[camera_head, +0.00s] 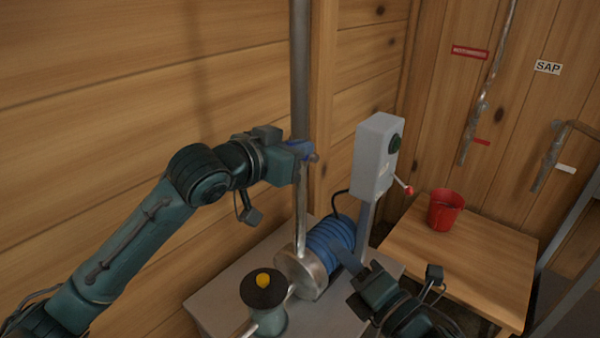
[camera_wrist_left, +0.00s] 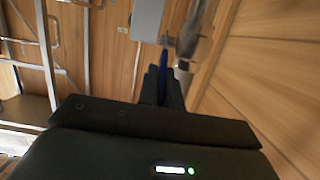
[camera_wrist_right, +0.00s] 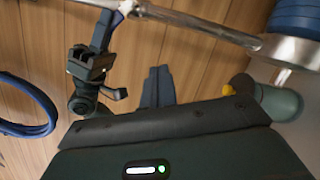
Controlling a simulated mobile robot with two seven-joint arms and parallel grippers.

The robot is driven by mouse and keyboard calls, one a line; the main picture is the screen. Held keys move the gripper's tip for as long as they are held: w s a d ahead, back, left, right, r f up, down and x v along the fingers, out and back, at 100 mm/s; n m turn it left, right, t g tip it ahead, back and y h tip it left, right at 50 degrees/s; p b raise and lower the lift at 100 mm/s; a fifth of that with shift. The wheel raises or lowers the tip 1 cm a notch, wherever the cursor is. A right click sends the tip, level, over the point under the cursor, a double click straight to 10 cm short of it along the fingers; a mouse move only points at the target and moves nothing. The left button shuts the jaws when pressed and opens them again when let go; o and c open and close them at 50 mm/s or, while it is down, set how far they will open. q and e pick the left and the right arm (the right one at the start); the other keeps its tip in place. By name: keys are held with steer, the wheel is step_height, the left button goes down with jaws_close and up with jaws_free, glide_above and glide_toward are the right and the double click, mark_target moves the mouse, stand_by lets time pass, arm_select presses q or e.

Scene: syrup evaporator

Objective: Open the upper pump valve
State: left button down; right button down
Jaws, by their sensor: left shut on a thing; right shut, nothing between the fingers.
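The upper pump valve has a blue handle (camera_head: 298,146) on the vertical pipe (camera_head: 301,210) above the pump. My left gripper (camera_head: 306,152) is at the valve, shut on the blue handle. In the left wrist view, the blue handle (camera_wrist_left: 164,75) shows between the finger ends, with the pipe just beyond. The fingers hide part of the handle. The blue pump (camera_head: 333,238) with its metal front stands below on a grey bench. My right gripper (camera_head: 343,256) is shut and empty, low in front of the pump. Its closed fingers (camera_wrist_right: 158,85) show in the right wrist view.
A grey switch box (camera_head: 374,155) with a red-tipped lever stands right of the pipe. A dark round-topped fitting with a yellow knob (camera_head: 263,281) is at the bench front. A red bucket (camera_head: 445,210) stands on a wooden table (camera_head: 480,255). Wooden walls close the back and left.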

steer(key=w+a+r+n+g+y, duration=0.1)
steer(key=w+a+r+n+y, duration=0.1)
steer(key=w+a+r+n, duration=0.4)
steer(key=shift+w+a+r+n+y, duration=0.35)
steer(key=shift+w+a+r, duration=0.5)
steer(key=shift+r, duration=1.05)
steer(key=shift+w+d, duration=0.15)
